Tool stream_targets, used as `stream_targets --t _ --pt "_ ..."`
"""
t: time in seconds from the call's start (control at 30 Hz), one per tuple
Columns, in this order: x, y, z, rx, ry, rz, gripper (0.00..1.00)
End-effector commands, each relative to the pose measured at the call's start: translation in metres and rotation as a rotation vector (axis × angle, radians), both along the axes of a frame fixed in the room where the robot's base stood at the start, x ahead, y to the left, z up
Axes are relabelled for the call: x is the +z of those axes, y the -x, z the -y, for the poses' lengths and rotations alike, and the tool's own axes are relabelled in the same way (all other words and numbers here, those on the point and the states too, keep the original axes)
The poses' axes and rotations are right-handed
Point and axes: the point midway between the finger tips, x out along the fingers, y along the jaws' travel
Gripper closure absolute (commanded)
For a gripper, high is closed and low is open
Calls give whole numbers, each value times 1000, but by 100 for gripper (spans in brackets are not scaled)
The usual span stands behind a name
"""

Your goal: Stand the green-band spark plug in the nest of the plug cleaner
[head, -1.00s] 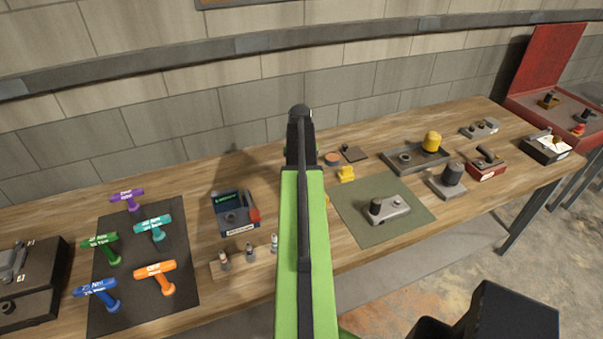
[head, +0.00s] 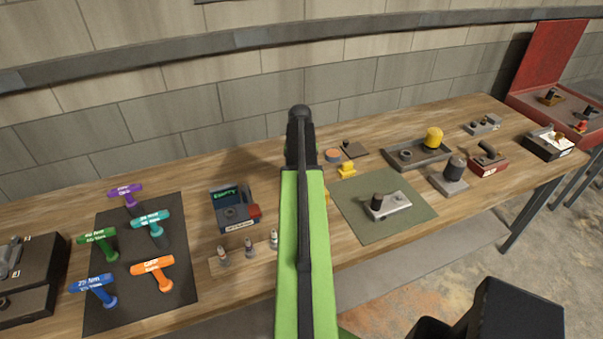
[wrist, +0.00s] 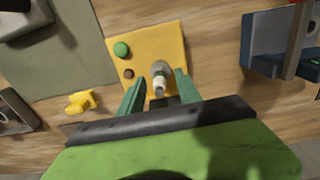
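In the wrist view a spark plug (wrist: 158,82), grey with a pale upper end, stands over a yellow plate (wrist: 165,40) that carries a green button and a small dark one. I take the plate for the plug cleaner; the nest is hidden under the plug. No green band can be made out. My gripper (wrist: 158,88) has its two green fingers apart on either side of the plug, with a gap to each. In the head view my arm covers the gripper and nearly all of the plate.
A wooden rack (head: 214,271) holds other plugs at the front edge. A blue device (head: 226,196) reading EMPTY stands behind it. Right of my arm are a small yellow block (head: 346,171) and a green mat (head: 405,232) with a metal part. T-handle tools stand on a dark mat (head: 180,285).

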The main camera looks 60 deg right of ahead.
Motion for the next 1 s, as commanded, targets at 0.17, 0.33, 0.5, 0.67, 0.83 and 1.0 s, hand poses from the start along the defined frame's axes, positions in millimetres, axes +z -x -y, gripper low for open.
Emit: stream_targets --t 0.17,0.33,0.5,0.67,0.83,1.0 --pt "0 1 1 -1 0 0 59" --pt "7 1 0 -1 0 0 59" --pt "32 1 0 -1 0 0 59" --pt "68 0 0 -1 0 0 59" --pt "106 0 0 -1 0 0 59" --pt "144 0 -1 -2 0 0 59"
